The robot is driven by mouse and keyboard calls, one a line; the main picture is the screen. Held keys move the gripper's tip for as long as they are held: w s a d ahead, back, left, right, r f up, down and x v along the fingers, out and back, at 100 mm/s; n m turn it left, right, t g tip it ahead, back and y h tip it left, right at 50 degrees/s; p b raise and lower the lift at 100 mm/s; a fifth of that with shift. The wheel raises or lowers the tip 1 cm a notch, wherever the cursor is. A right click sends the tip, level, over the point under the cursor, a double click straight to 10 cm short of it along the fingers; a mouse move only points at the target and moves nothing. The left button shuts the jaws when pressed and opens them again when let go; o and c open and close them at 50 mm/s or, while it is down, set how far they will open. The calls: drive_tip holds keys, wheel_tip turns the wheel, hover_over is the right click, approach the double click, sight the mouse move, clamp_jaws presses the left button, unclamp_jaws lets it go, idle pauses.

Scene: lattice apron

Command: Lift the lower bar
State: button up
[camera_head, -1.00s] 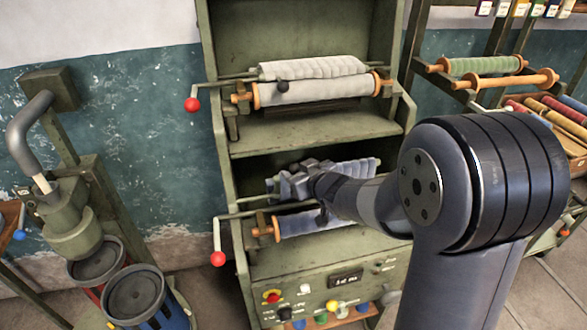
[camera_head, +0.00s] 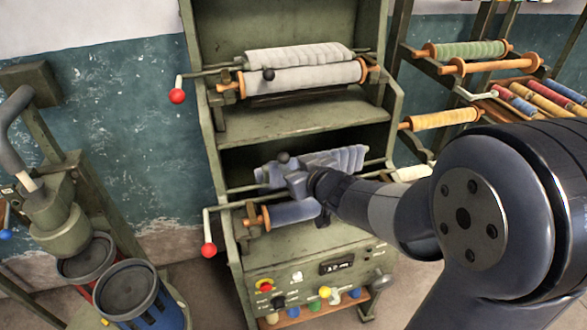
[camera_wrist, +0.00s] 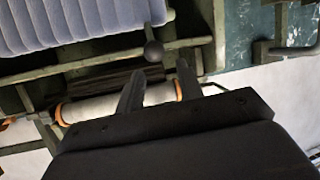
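The lower bar (camera_head: 237,189) is a thin green rod across the lower bay of the green machine, in front of blue-grey pleated cloth (camera_head: 340,158). A dark ball knob (camera_head: 283,157) shows just above my gripper (camera_head: 290,178) in the head view. In the wrist view the knob (camera_wrist: 154,51) is on or in front of the rod (camera_wrist: 90,62), just beyond my fingertips (camera_wrist: 161,66). The two fingers stand apart, with nothing seen between them. In the head view my gripper hides part of the bar and of the cloth.
The upper bay holds a pale roller (camera_head: 305,77) with its own dark knob (camera_head: 268,75). Red-knobbed levers (camera_head: 177,96) stick out at the left. A control panel (camera_head: 320,280) is below. A rack of rollers (camera_head: 470,48) stands right, drums (camera_head: 130,290) left.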

drive_tip(key=s+a+t+y+b, duration=0.1)
drive_tip(key=s+a+t+b, duration=0.1)
drive_tip(key=s+a+b, duration=0.1)
drive_tip(key=shift+s+a+m+b, duration=0.3)
drive_tip(key=shift+s, duration=0.1)
drive_tip(key=c, duration=0.5)
drive_tip(key=shift+s+a+m+t+b, duration=0.15)
drive_tip(key=shift+s+m+t+b, duration=0.25)
drive_tip(key=shift+s+t+b, duration=0.6)
clamp_jaws()
drive_tip(key=s+d+f+m+t+h+b, duration=0.2)
drive_tip(key=s+d+f+m+h+b, duration=0.15)
drive_tip(key=s+b, duration=0.2)
drive_tip(key=p, duration=0.3)
approach(283, 155)
drive_tip(key=shift+h, duration=0.45)
drive_tip(key=w, duration=0.2)
drive_tip(key=w+a, duration=0.1)
drive_tip(key=w+f, duration=0.1)
drive_tip(key=w, duration=0.1)
drive_tip(key=shift+w+a+f, duration=0.1)
drive_tip(key=shift+w+a, duration=0.1)
drive_tip(key=shift+w, duration=0.15)
drive_tip(key=shift+w+a+r+b, duration=0.15)
drive_tip(key=shift+w+r+b, duration=0.35)
drive_tip(key=shift+w, duration=0.15)
drive_tip(key=shift+r, duration=0.25)
